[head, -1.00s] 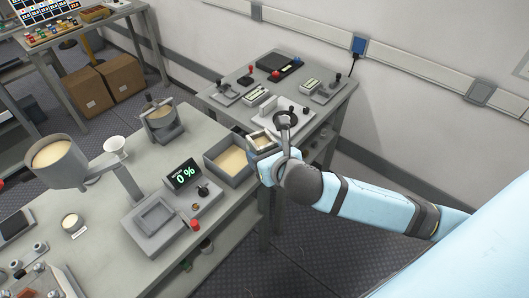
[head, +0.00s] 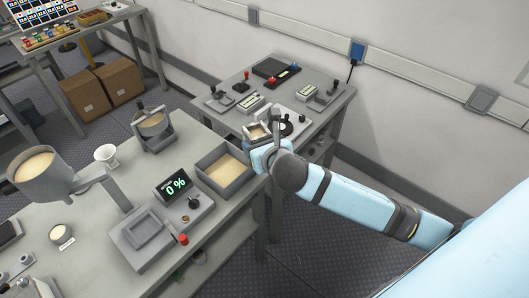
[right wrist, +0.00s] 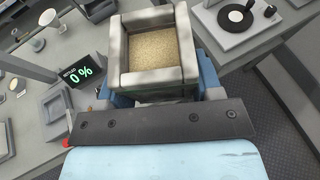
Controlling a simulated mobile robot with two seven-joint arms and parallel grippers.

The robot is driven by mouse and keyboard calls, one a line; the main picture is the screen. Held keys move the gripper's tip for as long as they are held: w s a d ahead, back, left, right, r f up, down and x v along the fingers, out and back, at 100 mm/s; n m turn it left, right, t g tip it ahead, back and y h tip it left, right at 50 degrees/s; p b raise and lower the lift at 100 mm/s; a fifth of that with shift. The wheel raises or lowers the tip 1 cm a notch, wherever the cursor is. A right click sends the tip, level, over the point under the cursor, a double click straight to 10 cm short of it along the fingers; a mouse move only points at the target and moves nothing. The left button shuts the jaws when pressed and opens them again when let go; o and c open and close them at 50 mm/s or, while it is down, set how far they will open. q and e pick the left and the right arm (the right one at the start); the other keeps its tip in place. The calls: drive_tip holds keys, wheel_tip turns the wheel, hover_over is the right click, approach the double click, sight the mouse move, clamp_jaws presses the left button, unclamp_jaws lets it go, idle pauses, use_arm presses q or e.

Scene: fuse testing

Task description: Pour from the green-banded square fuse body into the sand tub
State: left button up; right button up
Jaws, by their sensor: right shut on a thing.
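My right gripper (head: 263,146) is shut on a square fuse body (head: 256,132). The body is a pale, thick-walled box held upright, open at the top, with sand inside. In the right wrist view the fuse body (right wrist: 152,82) shows its sand well below the rim, between blue finger parts. Its band colour is mostly hidden. The sand tub (head: 203,163) is a grey rectangular tub with sand in it, on the near bench, to the lower left of the gripper. The gripper is apart from it, beyond its right corner. My left gripper is not in view.
A display reading 0 % (head: 174,187) and a grey square fixture (head: 146,232) stand left of the tub. A tilting sand pot (head: 151,121), a funnel (head: 105,155) and a large hopper (head: 45,183) are farther left. A second bench (head: 330,96) with devices stands behind.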

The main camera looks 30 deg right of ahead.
drive_tip(key=w+f+m+h+b, duration=0.1)
drive_tip(key=w+f+m+h, duration=0.1)
drive_tip(key=w+f, duration=1)
drive_tip(key=shift+w+a+f, duration=0.15)
drive_tip(key=shift+w+f, duration=0.1)
drive_tip(key=shift+w, duration=1.15)
drive_tip(key=shift+a, duration=0.15)
drive_tip(key=s+a+m+g+h, duration=0.1)
drive_tip(key=s+a+m+h, duration=0.1)
drive_tip(key=s+a, duration=0.1)
drive_tip(key=s+a+m+g+h, duration=0.1)
drive_tip(key=s+a+h, duration=0.1)
drive_tip(key=a, duration=0.4)
drive_tip(key=s+a+f+m+g+h, duration=0.1)
drive_tip(key=s+a+m+h, duration=0.1)
drive_tip(key=s+a, duration=0.2)
drive_tip(key=shift+a+m, duration=0.3)
drive_tip(key=shift+a, duration=0.45)
drive_tip(key=shift+s+m+g+h, duration=0.3)
drive_tip(key=shift+s+g, duration=0.1)
drive_tip(key=shift+s, duration=0.35)
drive_tip(key=shift+w, duration=0.1)
